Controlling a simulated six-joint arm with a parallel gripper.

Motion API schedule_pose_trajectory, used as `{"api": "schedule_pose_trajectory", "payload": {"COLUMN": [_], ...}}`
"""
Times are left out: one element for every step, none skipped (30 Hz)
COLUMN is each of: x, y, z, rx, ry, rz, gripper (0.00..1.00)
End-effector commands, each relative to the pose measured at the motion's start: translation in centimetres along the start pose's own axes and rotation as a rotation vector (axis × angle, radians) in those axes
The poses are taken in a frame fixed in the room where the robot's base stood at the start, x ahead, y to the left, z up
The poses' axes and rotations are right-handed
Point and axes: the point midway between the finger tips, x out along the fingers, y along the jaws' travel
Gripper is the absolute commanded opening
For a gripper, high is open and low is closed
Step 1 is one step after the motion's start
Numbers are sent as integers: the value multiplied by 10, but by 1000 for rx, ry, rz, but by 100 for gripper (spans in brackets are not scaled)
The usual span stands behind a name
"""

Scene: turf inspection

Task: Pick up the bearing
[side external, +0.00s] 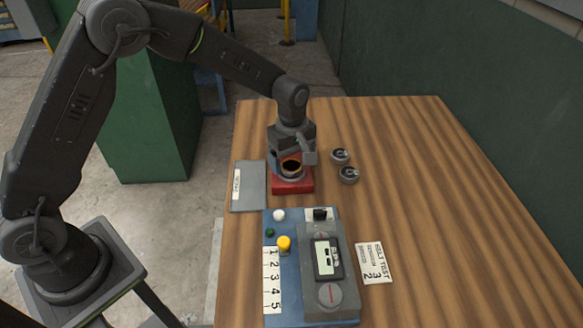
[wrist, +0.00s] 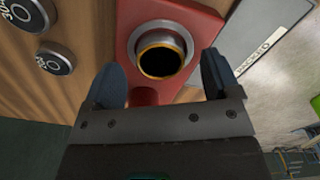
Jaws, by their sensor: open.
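A silver ring with a gold inner rim and a dark centre, which looks like the bearing (wrist: 182,42), sits on a red block (wrist: 128,30). In the side view the ring (side external: 291,176) shows on the red block (side external: 292,187) at the far left part of the table, partly covered by my gripper (side external: 293,155). In the wrist view my gripper (wrist: 162,76) is open and empty, with one dark finger on either side of the picture's middle. The ring lies just ahead of the fingertips, roughly between them. I see no contact.
Two round labelled grey-black pieces (side external: 340,156) (side external: 348,175) stand right of the block. A grey plate (side external: 248,203) lies to its left. A blue panel with a tester (side external: 281,305) and a white card (side external: 374,263) are nearer. The table's right side is clear.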

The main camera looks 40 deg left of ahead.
Motion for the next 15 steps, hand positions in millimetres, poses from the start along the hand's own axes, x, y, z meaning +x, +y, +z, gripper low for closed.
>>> {"api": "schedule_pose_trajectory", "payload": {"x": [7,10,13,14,15,16,16,16,15,15,15,15,15,15,15], "y": [0,0,0,0,0,0,0,0,0,0,0,0,0,0,0], "z": [0,0,0,0,0,0,0,0,0,0,0,0,0,0,0], "rx": [0,0,0,0,0,0,0,0,0,0,0,0,0,0,0], "ry": [-1,0,0,0,0,0,0,0,0,0,0,0,0,0,0], "rz": [-3,-2,-1,-1,0,0,0,0,0,0,0,0,0,0,0], "gripper": [82,82,82,82,82,82,82,82,82,82,82,80,78,75,71]}}
